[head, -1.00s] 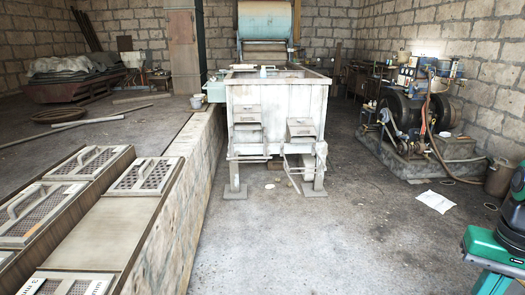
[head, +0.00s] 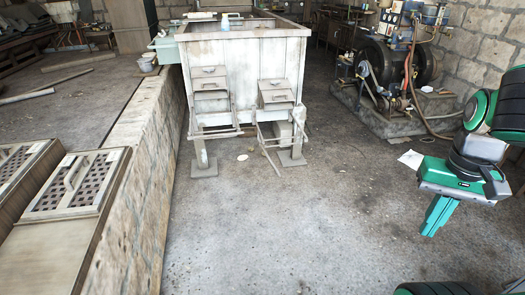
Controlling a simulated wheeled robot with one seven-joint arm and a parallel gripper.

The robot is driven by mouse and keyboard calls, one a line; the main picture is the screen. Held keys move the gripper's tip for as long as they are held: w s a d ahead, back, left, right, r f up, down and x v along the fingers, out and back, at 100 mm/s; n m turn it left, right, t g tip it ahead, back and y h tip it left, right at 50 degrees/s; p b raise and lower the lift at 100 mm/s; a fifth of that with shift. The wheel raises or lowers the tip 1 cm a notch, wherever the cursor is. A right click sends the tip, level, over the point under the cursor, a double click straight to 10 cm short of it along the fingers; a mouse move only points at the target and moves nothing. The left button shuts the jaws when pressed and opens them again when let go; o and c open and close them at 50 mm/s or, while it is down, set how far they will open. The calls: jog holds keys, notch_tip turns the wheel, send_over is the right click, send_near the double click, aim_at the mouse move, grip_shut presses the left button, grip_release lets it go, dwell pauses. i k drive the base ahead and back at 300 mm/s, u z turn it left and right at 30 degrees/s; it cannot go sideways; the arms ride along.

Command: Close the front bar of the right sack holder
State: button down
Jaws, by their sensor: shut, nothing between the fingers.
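A pale wooden bin on legs (head: 243,62) stands ahead of me. Two small chutes are on its front, a left one (head: 209,83) and a right one (head: 276,94). The right sack holder (head: 283,114) is a thin frame under the right chute. A thin bar (head: 267,151) slants down and outward from it, apart from the frame at its lower end; the details are too small to tell. The left sack holder (head: 214,134) has a bar running level across its front. My green gripper (head: 433,231) is at the right, fingers down, shut and empty, well away from the bin.
A low stone wall (head: 128,185) with slatted lids (head: 78,185) runs along the left. An engine on a plinth (head: 400,100) stands at the back right. A paper sheet (head: 411,159) lies on the floor. The concrete floor before the bin is clear.

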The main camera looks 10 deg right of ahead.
aim_at(261, 146)
jog(key=i, duration=1.55)
jog(key=u, duration=0.1)
